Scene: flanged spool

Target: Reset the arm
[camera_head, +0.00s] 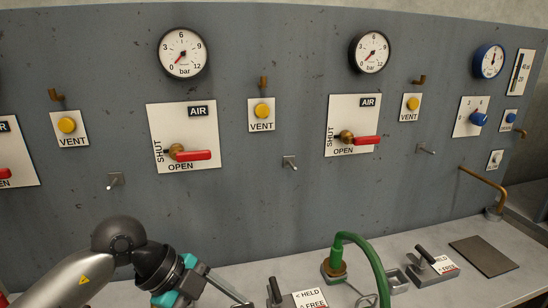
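My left arm (72,280) comes in from the lower left, and its dark wrist with teal parts (180,280) hangs low over the front of the bench. My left gripper (232,292) shows only in part at the bottom edge. A grey finger-like piece points down to the right, and I cannot tell whether it is open or shut. I see nothing held in the visible part. My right arm and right gripper are not in view. No flanged spool can be made out clearly.
A green hose (362,246) arches over the bench (420,242) beside black-handled clamps (433,264) marked HELD and FREE. The grey wall panel (250,205) carries gauges (183,53), red levers (194,155) lying horizontal, yellow VENT buttons (262,110) and small hooks (290,162). A dark mat (484,256) lies right.

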